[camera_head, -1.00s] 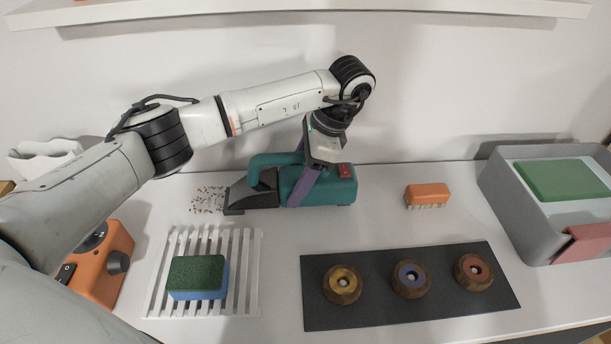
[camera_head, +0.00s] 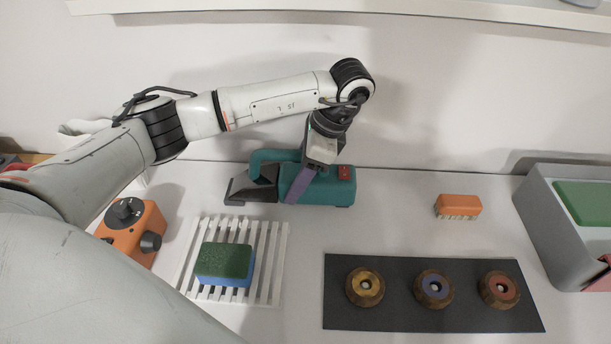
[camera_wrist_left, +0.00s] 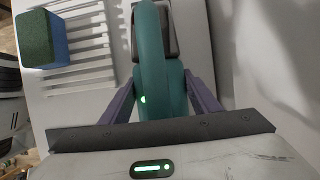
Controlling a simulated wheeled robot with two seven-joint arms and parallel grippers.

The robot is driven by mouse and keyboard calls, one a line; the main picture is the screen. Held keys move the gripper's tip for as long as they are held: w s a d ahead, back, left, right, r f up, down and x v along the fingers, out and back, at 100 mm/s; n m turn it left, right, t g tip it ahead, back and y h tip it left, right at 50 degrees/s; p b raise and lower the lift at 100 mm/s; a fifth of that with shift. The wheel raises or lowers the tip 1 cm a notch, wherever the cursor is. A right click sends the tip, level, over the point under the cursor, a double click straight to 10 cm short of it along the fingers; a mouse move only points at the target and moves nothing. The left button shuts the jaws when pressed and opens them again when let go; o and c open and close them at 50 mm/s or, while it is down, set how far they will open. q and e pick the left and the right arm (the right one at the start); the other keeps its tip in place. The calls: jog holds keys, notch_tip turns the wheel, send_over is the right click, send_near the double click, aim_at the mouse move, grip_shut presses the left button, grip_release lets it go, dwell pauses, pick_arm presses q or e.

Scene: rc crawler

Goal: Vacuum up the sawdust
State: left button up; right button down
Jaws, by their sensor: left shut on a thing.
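A teal handheld vacuum (camera_head: 325,190) with a dark nozzle (camera_head: 248,189) and a red switch (camera_head: 344,172) rests on the table near the wall, its nozzle pointing left. My left gripper (camera_head: 301,185) is shut on the vacuum's handle from above. In the left wrist view, the purple fingers of my left gripper (camera_wrist_left: 163,100) lie on both sides of the teal handle (camera_wrist_left: 158,65). No sawdust shows around the nozzle; whether any lies under it is hidden. My right gripper is out of view.
A slatted white rack (camera_head: 268,262) holds a green-and-blue sponge (camera_head: 224,262). An orange control box (camera_head: 131,235) stands at left. A dark mat (camera_head: 390,318) with three round knobs, an orange brush (camera_head: 458,205) and a grey bin (camera_head: 560,225) are to the right.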

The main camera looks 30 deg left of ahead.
aim_at(350, 172)
pick_arm(q)
jog(key=shift+s+a+r, duration=0.1)
jog(key=shift+s+a, duration=0.25)
jog(key=shift+a, duration=0.3)
jog(key=shift+s+a, duration=0.35)
jog(key=shift+a, duration=0.3)
jog(key=shift+w+d, duration=0.45)
jog(key=shift+d, duration=0.35)
jog(key=shift+w+d, duration=0.45)
jog(key=shift+d, duration=0.35)
jog(key=shift+w+d, duration=0.45)
jog(key=shift+d, duration=0.35)
jog(key=shift+w+d, duration=0.35)
jog(key=shift+d, duration=0.25)
jog(key=shift+w+d, duration=0.3)
jog(key=shift+d, duration=0.3)
jog(key=shift+w+d+b, duration=0.45)
jog(key=shift+d, duration=0.35)
jog(key=shift+w+d+b, duration=0.4)
jog(key=shift+d, duration=0.4)
jog(key=shift+w+d+b, duration=0.45)
jog(key=shift+d, duration=0.35)
jog(key=shift+w+d+r, duration=0.1)
jog(key=shift+r, duration=0.15)
jog(key=shift+r+p, duration=0.9)
jog(key=shift+p, duration=0.15)
jog(key=shift+r+p, duration=0.35)
jog(key=shift+r, duration=1.5)
